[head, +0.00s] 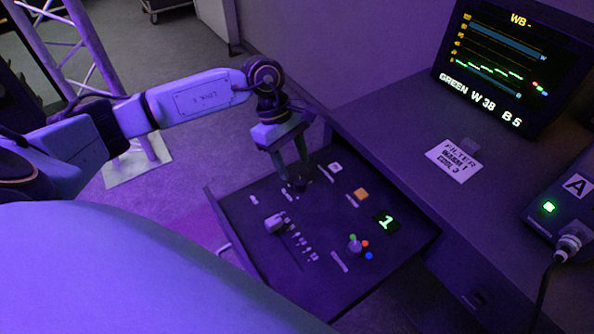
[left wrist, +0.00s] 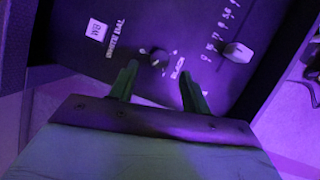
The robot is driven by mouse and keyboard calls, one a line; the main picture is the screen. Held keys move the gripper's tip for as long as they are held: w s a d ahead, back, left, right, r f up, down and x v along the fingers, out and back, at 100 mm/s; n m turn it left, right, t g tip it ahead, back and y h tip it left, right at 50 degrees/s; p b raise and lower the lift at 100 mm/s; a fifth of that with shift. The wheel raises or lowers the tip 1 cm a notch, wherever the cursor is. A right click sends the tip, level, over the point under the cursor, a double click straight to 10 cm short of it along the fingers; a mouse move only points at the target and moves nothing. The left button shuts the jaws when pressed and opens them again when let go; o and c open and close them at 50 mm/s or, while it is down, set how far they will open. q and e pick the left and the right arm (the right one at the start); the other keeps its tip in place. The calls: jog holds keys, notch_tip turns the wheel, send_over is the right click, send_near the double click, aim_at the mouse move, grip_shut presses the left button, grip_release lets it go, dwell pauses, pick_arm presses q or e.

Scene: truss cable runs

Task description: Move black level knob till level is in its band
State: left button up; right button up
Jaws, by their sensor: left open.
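The black level knob (left wrist: 160,57) is a small dark round knob beside the printed word BLACK in the left wrist view. In the head view the knob (head: 297,187) is a dark shape low under my fingers. My left gripper (head: 294,172) points down at the control panel (head: 390,252), open. In the left wrist view the fingertips of the left gripper (left wrist: 157,86) stand apart, with the knob just beyond the gap; I cannot tell whether they touch it. The monitor (head: 495,68) shows level traces and reads GREEN W 38 B 5. My right gripper is not in view.
A pale lever (head: 275,222) with a number scale, a white button (head: 335,167), an orange button (head: 361,194), a lit green 1 (head: 386,221) and a small joystick (head: 355,244) share the panel. The desk (head: 400,125) adjoins it, with a filter card (head: 454,160).

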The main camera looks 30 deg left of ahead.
pick_arm(q)
jog(key=p+v, duration=0.1)
jog(key=v, duration=0.7)
jog(key=shift+a+r, duration=0.15)
jog(key=shift+r, duration=0.15)
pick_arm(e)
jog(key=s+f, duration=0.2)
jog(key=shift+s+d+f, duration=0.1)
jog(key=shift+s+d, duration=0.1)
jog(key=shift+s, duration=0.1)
